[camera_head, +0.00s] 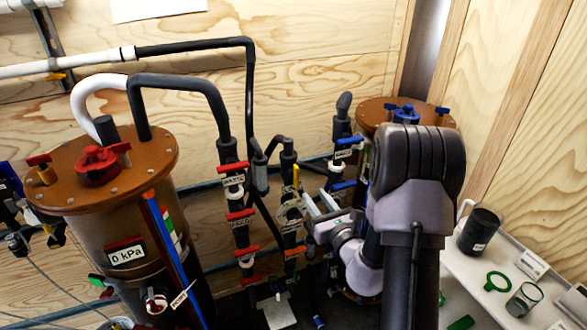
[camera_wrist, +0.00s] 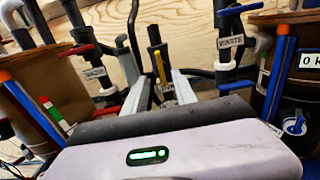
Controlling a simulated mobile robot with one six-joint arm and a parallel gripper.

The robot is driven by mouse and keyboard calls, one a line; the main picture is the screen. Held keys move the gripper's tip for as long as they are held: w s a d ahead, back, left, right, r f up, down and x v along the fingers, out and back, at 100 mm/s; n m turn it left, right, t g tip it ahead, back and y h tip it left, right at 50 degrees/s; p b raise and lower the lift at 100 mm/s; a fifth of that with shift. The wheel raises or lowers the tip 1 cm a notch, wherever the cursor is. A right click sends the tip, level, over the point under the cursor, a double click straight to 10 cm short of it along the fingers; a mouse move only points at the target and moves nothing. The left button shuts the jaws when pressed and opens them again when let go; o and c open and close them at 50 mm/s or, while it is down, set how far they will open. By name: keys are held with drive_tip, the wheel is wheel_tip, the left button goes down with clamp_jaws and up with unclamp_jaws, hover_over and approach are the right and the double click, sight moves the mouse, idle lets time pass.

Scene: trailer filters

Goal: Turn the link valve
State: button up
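The valve with a yellow lever (camera_head: 296,176) is on the dark pipework between the two brown filter tanks. The yellow lever (camera_wrist: 159,67) stands roughly upright in the wrist view, on a dark vertical pipe. I take it for the link valve; the label near it is too small to read surely. My gripper (camera_head: 317,198) is in front of and to the right of this valve in the head view. In the wrist view its two pale fingers are spread apart, with the lever seen between and beyond them. The gripper is open and empty. Any contact with the lever cannot be made out.
Red-handled valves (camera_head: 239,215) line the pipe at the left, and blue-handled valves (camera_head: 343,186) the right. The left tank (camera_head: 130,215) has a 0 kPa display. A white shelf (camera_head: 480,272) at the right holds a black cup (camera_head: 479,232) and green rings.

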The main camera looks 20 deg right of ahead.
sight(298, 174)
drive_tip(key=w, duration=1.3)
drive_tip(key=shift+w+d+b, duration=0.1)
drive_tip(key=shift+w+b, duration=0.1)
drive_tip(key=shift+b, duration=0.15)
clamp_jaws()
